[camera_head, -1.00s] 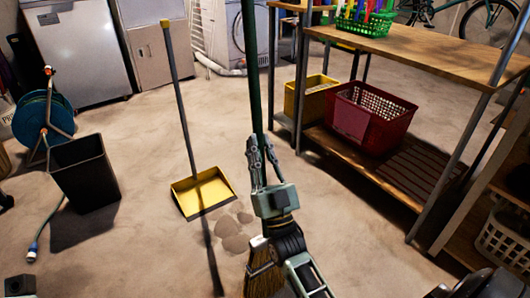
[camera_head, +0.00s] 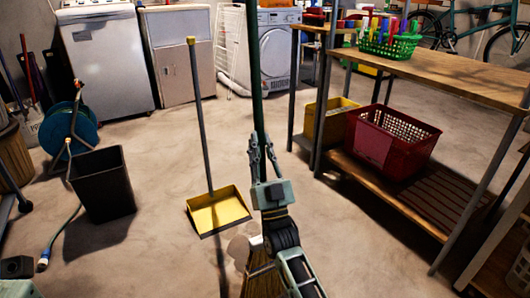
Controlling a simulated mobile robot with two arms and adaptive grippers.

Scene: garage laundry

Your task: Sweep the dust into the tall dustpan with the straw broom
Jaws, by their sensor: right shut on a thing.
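My right gripper (camera_head: 263,150) is shut on the green handle of the straw broom (camera_head: 262,278). The broom stands nearly upright, and its straw head is at the bottom of the picture, partly hidden by my right arm. The tall dustpan (camera_head: 219,212) is yellow with a long grey handle and stands on the floor just left of my gripper. A pale dust patch (camera_head: 238,246) lies on the floor between the dustpan's front edge and the broom head, partly hidden by the broom and arm.
A wooden workbench (camera_head: 455,75) with a red basket (camera_head: 385,147) and a yellow bin (camera_head: 329,124) on its lower shelf stands at the right. A black bin (camera_head: 101,187) and a hose reel (camera_head: 70,130) stand at the left. The floor around the dustpan is clear.

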